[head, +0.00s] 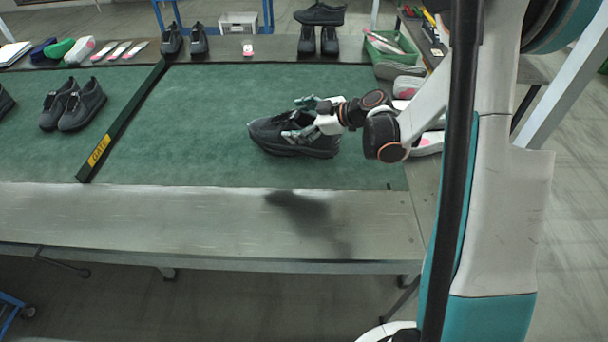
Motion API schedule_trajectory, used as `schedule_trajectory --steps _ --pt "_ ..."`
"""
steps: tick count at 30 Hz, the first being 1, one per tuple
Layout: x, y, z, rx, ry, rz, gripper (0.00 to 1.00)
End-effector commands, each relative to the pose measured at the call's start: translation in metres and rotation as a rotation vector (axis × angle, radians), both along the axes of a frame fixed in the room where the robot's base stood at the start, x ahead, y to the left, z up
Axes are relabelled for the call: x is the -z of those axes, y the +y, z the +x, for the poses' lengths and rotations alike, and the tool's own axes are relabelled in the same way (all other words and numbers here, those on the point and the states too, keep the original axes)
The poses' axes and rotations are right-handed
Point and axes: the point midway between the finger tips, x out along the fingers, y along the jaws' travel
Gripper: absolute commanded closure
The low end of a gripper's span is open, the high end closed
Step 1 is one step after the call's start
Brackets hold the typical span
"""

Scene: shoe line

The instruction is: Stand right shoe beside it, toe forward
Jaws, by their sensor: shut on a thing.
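My gripper (303,120) reaches in from the right and is shut on a dark grey shoe (272,135). The shoe's toe points left in the picture, and its sole is roughly level. The fingers cover part of the shoe's upper near the opening. A dark shadow falls on the metal front strip below, so the shoe appears to be held above the green mat (200,120). No other shoe shows clearly beside it on this part of the mat; whether one is hidden behind it, I cannot tell.
A black bar with a yellow label (98,152) divides the mat. Left of it stands a pair of dark shoes (75,105). More shoes (184,40), insoles (121,50) and a green crate (384,46) line the back. Pale shoe forms lie right. The mat's middle is clear.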

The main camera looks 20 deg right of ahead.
Motion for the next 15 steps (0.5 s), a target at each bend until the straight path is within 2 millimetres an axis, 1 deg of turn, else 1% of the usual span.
schedule_trajectory --steps 1,3,6,9,12,14,15 --pt "-0.008 -0.002 0.007 -0.068 0.001 0.001 0.73" --pt "-0.019 -0.002 0.011 -0.158 0.001 0.0 0.73" --pt "-0.033 -0.004 0.016 -0.246 0.0 0.0 0.73" --pt "-0.042 -0.007 0.018 -0.296 0.0 0.0 0.73" --pt "-0.043 -0.008 0.019 -0.32 0.001 0.0 0.73" --pt "-0.036 -0.008 0.019 -0.326 0.002 -0.001 0.73" --pt "-0.029 -0.008 0.019 -0.327 0.001 0.0 0.73"
